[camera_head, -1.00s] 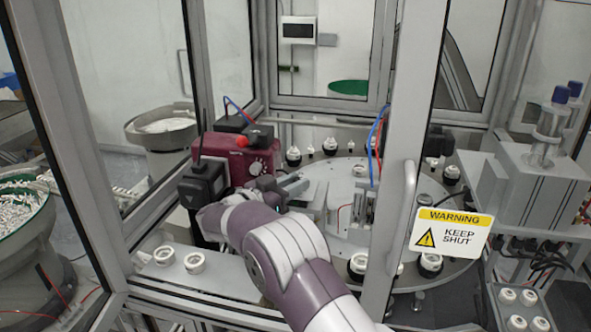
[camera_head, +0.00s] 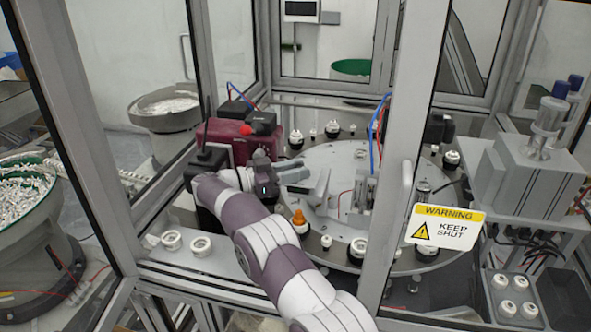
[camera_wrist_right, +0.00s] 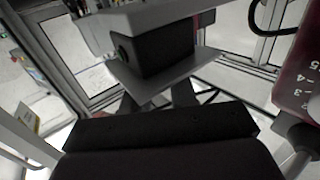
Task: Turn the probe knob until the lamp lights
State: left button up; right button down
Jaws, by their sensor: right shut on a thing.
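My right gripper (camera_head: 272,178) reaches in from the front and points right, at the left end of a grey fixture (camera_head: 294,168) beside the turntable (camera_head: 345,210). It is shut on a small part there, apparently the probe knob, which the fingers hide. In the right wrist view my dark fingers (camera_wrist_right: 157,99) meet a grey plate with a dark block (camera_wrist_right: 160,52) beyond it. A maroon box (camera_head: 221,147) stands behind the gripper; its numbered dial (camera_wrist_right: 300,88) shows in the wrist view. A red dome (camera_head: 245,130) sits on top; I cannot tell whether it is lit. My left gripper is out of view.
A cell frame post (camera_head: 408,130) with a warning sign (camera_head: 445,227) stands right of my arm. A black box (camera_head: 206,160) stands close to my wrist.

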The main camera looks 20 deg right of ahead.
jog(key=shift+r, duration=0.2)
jog(key=c, duration=0.9)
grip_release()
jog(key=shift+a, duration=0.15)
jog(key=shift+a+f, duration=0.15)
jog(key=shift+f, duration=0.05)
jog(key=a+b, duration=0.2)
jog(key=a, duration=0.5)
jog(key=shift+r, duration=0.15)
